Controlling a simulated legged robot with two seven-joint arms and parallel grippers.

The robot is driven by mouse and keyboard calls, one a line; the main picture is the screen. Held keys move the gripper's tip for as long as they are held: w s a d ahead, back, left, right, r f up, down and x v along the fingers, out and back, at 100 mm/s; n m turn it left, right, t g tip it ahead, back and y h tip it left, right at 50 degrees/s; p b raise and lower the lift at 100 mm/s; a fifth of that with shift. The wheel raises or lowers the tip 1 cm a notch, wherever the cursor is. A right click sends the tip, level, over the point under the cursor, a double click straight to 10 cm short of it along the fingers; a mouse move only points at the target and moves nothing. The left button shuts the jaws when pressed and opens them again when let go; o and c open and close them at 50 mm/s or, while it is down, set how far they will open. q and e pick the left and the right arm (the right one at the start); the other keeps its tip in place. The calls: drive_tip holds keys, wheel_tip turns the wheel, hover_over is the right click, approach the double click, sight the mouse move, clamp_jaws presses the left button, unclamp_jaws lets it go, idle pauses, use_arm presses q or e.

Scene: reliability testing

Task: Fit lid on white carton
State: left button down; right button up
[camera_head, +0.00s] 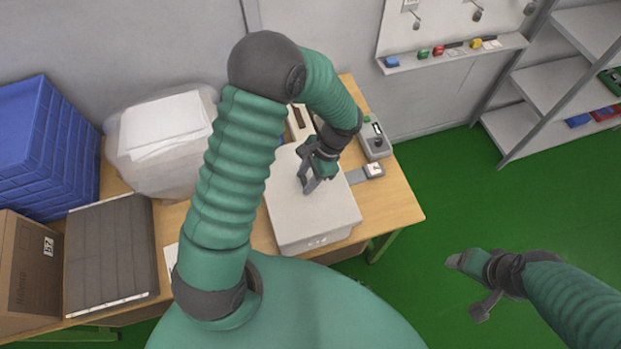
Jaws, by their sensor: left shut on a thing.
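A white box (322,218) lies on the table in front of me, its flat pale top facing up. I take this top surface for the lid of the carton, but no clear seam between lid and carton shows. My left gripper (306,183) reaches down from above onto the top, and its fingers are shut on the lid. The exact grip and the far part of the box are hidden by my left arm. My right gripper (467,288) hangs over the green floor at the lower right, away from the table, with its fingers apart and empty.
The wooden table (402,203) holds a grey device (375,142), a small gauge (374,170), a clear bag with white sheets (165,125), blue crates (40,150), a dark panel (110,250) and a cardboard box (30,272). Shelves (545,75) stand at the right.

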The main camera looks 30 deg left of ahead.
sight(292, 180)
use_arm(q)
drive_tip(key=a, duration=0.3)
drive_tip(key=shift+s+a+f, duration=0.15)
drive_tip(key=shift+a+f, duration=0.15)
drive_tip(key=shift+d+r, duration=0.25)
drive_tip(key=shift+d, duration=0.85)
drive_tip(key=shift+a+f, duration=0.15)
drive_tip(key=shift+a, duration=0.6)
drive_tip(key=shift+a+f, duration=0.15)
drive_tip(key=shift+a, duration=0.1)
drive_tip(key=shift+d, duration=1.35)
drive_tip(key=shift+a, duration=0.5)
drive_tip(key=shift+d, duration=0.75)
use_arm(e)
drive_tip(key=shift+s+a+r, duration=0.1)
drive_tip(key=shift+a+r, duration=0.35)
drive_tip(key=shift+a, duration=0.3)
